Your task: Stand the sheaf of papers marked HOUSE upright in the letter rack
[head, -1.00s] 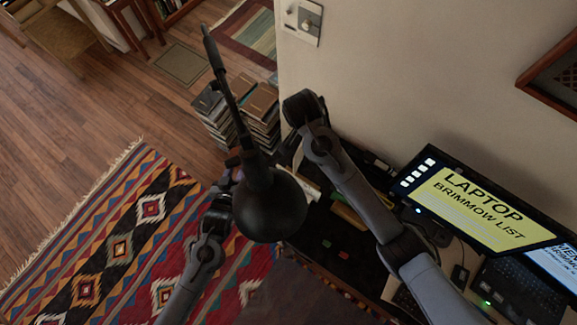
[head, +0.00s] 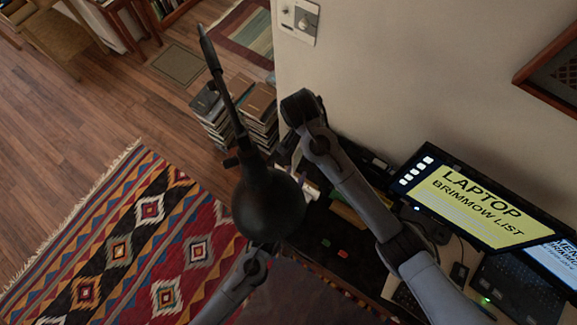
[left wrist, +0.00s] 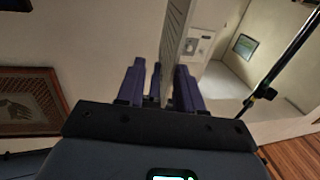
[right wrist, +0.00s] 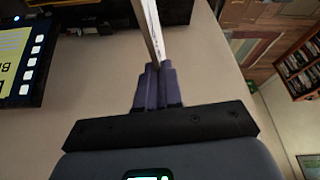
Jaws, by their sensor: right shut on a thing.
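My right gripper (right wrist: 158,70) is shut on a thin pale sheaf of papers (right wrist: 150,30), seen edge-on in the right wrist view. No marking on it can be read. My left gripper (left wrist: 160,72) is open in the left wrist view, with a gap between its purple fingers. A grey, lined upright sheet (left wrist: 172,45) stands between or just beyond them; it may be the same sheaf, but I cannot tell if they touch it. I cannot make out the letter rack for certain.
A dark lamp (head: 268,205) hangs close in front of the arms in the head view. Stacks of books (head: 255,110) stand on the floor beyond, by the wall.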

